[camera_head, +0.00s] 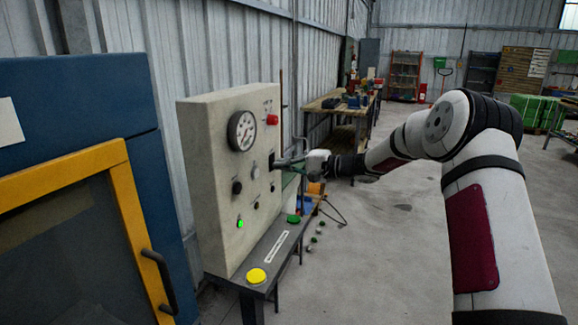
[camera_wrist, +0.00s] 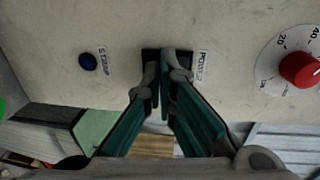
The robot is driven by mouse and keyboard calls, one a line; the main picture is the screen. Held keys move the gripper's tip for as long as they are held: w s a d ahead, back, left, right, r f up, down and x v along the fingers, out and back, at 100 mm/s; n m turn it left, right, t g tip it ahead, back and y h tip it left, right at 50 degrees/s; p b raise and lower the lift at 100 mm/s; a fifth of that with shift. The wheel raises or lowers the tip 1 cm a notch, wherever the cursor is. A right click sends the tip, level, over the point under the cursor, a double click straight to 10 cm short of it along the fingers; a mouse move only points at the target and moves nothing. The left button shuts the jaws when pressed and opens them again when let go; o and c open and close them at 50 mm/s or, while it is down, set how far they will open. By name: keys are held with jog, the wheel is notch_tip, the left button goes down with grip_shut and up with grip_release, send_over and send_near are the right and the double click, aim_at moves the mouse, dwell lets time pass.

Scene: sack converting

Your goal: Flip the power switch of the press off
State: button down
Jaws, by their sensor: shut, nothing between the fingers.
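The press's control panel (camera_head: 222,215) is a beige upright box with a round gauge, buttons and knobs. The power switch (camera_head: 271,160) is a small dark plate on its front face. In the wrist view the black switch plate (camera_wrist: 152,55) sits beside a label reading POWER (camera_wrist: 202,66). My gripper (camera_head: 280,164) is shut and empty, with its fingertips at the switch; it also shows in the wrist view (camera_wrist: 166,72). The fingers cover most of the switch, so its lever position is hidden. I cannot tell whether the fingertips touch it.
A red knob (camera_wrist: 300,70) on a dial and a blue button (camera_wrist: 88,62) flank the switch. A green lamp (camera_head: 240,223) is lit on the panel. Yellow (camera_head: 257,276) and green (camera_head: 293,218) buttons sit on the ledge below. Open floor lies to the right.

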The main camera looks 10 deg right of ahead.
jog(key=shift+w+a, duration=0.1)
jog(key=shift+w+a+f+y+b, duration=0.15)
jog(key=shift+a+f+y+b, duration=0.15)
jog(key=shift+b, duration=0.6)
